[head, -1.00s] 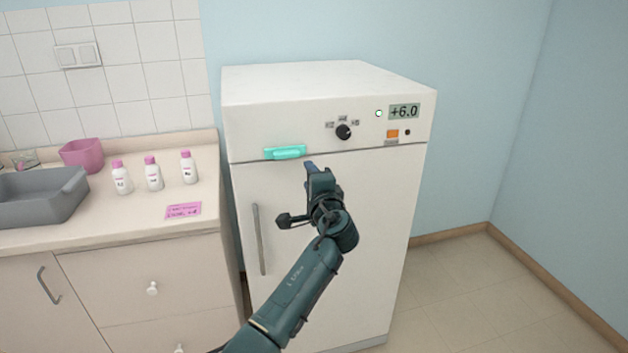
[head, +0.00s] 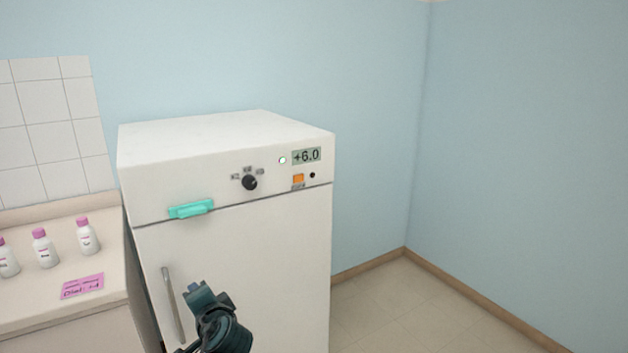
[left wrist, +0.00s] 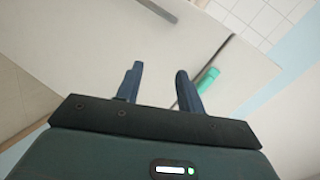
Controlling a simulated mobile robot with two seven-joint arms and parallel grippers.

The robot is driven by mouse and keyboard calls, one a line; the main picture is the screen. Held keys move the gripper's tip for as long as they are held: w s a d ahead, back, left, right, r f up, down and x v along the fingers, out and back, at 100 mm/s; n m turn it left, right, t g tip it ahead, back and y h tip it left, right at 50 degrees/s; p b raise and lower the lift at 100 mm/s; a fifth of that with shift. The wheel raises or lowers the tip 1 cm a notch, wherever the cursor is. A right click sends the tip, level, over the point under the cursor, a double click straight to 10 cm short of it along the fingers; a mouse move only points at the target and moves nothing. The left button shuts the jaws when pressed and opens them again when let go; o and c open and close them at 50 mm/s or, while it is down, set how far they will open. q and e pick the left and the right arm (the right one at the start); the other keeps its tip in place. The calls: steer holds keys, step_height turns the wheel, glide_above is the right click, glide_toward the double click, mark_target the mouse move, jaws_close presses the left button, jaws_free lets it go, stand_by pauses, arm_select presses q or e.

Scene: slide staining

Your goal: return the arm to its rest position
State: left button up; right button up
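My left gripper (head: 198,288) is low in the head view, in front of the white cabinet's door and just right of its grey bar handle. In the left wrist view my left gripper (left wrist: 158,78) has its two dark fingers apart, with nothing between them. The white cabinet (head: 270,265) is shut. A teal handle (head: 191,209) sits at the top left of its door, and it also shows beside the right finger in the left wrist view (left wrist: 208,79). My right gripper is in neither view.
The cabinet has a dark knob (head: 250,183) and a display (head: 306,155) reading +6.0. White bottles with pink caps (head: 86,237) and a pink note (head: 82,287) are on the counter (head: 40,314) at left. The floor (head: 405,305) right of the cabinet is clear.

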arm_select(q)
steer(key=s+f+n+g+h, duration=0.25)
steer(key=s+f, duration=0.55)
steer(key=s, duration=0.4)
steer(key=s+d+f+n+g+h, duration=0.1)
steer(key=s+d+n+g+h, duration=0.15)
steer(key=s, duration=0.95)
steer(key=s+d+f+n+g+h, duration=0.1)
steer(key=s+d+f+g+h, duration=0.2)
steer(key=s, duration=0.9)
steer(key=w+d+f+t+h, duration=0.3)
steer(key=w+d+f+t, duration=0.1)
steer(key=w+f+t, duration=0.1)
steer(key=shift+w+d+f+m+t, duration=0.3)
steer(key=shift+f+t, duration=0.5)
steer(key=shift+f, duration=0.6)
steer(key=shift+a, duration=0.1)
